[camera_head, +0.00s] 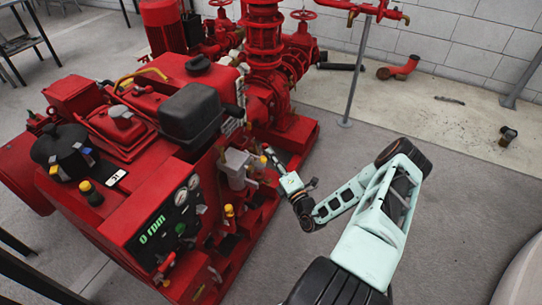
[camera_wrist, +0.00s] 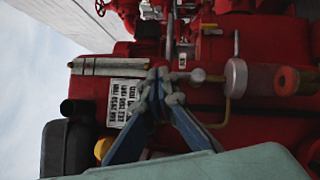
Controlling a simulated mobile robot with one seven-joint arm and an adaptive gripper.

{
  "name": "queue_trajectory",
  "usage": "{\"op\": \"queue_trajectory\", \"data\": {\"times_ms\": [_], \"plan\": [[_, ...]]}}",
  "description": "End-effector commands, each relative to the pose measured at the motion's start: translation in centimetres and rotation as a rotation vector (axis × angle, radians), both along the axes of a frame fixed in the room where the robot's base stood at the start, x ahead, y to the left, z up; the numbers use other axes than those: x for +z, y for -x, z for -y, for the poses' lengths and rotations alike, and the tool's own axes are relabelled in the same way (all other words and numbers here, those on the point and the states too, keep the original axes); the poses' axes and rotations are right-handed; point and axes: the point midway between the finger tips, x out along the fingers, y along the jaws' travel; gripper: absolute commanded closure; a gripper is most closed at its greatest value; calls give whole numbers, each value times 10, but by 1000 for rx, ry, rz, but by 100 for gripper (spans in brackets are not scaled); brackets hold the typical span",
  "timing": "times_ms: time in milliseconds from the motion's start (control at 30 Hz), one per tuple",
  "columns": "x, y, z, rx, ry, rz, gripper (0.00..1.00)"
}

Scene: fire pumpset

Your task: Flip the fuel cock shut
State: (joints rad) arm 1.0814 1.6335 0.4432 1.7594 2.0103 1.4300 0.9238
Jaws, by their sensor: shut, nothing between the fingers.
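My gripper (camera_wrist: 159,76) is shut and empty, with its grey fingertips together in front of the red engine (camera_wrist: 225,135). In the head view my gripper (camera_head: 268,152) reaches in from the right to the engine's side. In the wrist view a small yellowish fitting (camera_wrist: 199,76), which looks like the fuel cock, sits just right of the fingertips. A thin brass pipe (camera_wrist: 227,112) and a pale cylindrical bowl (camera_wrist: 236,78) lie right of it. Whether the fingertips touch the fitting I cannot tell. The lever's position is too small to read.
The control panel (camera_head: 170,222) reads 0 rpm. A black box-shaped part (camera_head: 190,112) sits on top of the engine. Red pump pipework (camera_head: 263,50) stands behind, beside a thin grey post (camera_head: 354,75). The floor right of the pumpset is mostly clear.

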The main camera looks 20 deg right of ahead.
Motion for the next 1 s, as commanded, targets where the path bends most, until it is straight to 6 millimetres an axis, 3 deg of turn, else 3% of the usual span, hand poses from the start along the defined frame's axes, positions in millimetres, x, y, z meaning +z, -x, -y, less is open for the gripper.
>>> {"op": "queue_trajectory", "data": {"times_ms": [1000], "plan": [[5, -5, 6, -1, -123, -96, 100]]}}
